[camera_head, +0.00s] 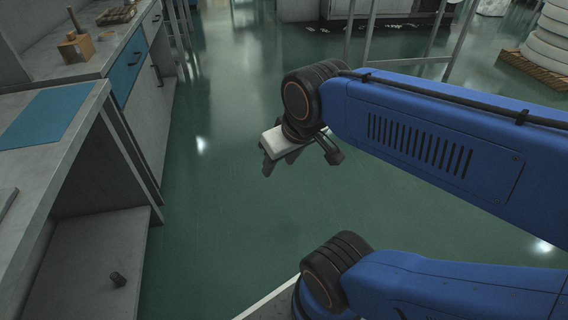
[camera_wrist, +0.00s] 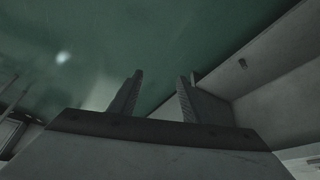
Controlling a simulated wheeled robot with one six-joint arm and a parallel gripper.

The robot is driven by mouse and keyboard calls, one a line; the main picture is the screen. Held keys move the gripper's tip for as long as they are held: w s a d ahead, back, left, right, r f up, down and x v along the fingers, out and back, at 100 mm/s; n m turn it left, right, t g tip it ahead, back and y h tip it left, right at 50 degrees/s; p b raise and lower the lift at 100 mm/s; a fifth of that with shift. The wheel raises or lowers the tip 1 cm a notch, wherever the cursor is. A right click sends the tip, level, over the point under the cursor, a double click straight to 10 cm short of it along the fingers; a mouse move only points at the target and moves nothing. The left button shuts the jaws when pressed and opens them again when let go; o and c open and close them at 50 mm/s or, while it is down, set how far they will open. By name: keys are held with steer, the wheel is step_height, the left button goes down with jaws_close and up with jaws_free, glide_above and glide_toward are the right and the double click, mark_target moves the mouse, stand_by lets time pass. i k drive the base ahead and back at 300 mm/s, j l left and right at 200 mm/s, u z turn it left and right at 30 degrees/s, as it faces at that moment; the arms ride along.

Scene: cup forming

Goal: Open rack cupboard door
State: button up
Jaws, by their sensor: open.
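A grey cupboard door (camera_head: 150,115) with a dark handle (camera_head: 157,76) is in the left bench row, below a blue drawer front (camera_head: 127,66). It looks closed; I cannot tell whether it is the rack cupboard door. My gripper (camera_head: 297,160) hangs over the green floor, to the right of the bench and apart from it. No handle shows between the fingers.
White rings on a pallet (camera_head: 538,72) stand far right. The floor (camera_head: 220,110) between is clear.

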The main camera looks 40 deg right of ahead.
mark_target(144, 115)
steer(key=i+l+u, duration=0.15)
steer(key=i+l, duration=0.4)
steer(key=i, duration=0.45)
steer(key=i+l+u, duration=0.15)
steer(key=i+l, duration=0.55)
steer(key=i, duration=0.25)
steer(key=i+l+u, duration=0.15)
steer(key=i+l, duration=0.6)
steer(key=i, duration=0.15)
